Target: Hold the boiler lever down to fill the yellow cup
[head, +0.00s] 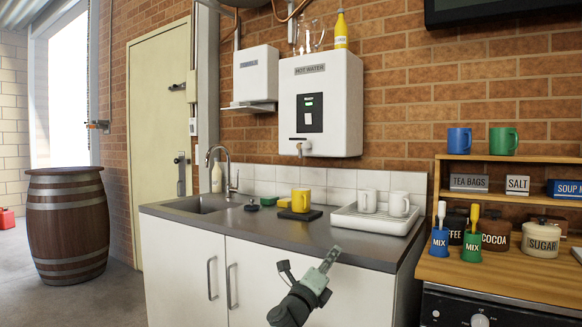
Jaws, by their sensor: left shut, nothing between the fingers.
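The yellow cup (301,200) stands upright on a dark mat (314,215) on the counter, below the boiler's tap. The white boiler (345,115), labelled HOT WATER, hangs on the wall with a lit green display. Its small tap and lever (301,146) stick out at the bottom front; the lever's exact position is too small to tell. The cup's inside is not visible. My left gripper (333,253) is shut and empty at the counter's front edge, in front of and below the cup, apart from cup and lever. My right gripper is out of view.
A white drying tray (372,222) with two white mugs (399,203) stands right of the cup. A sink (205,203) with a tap is on the left. A yellow bottle (341,29) stands on the boiler. The space between cup and boiler is clear.

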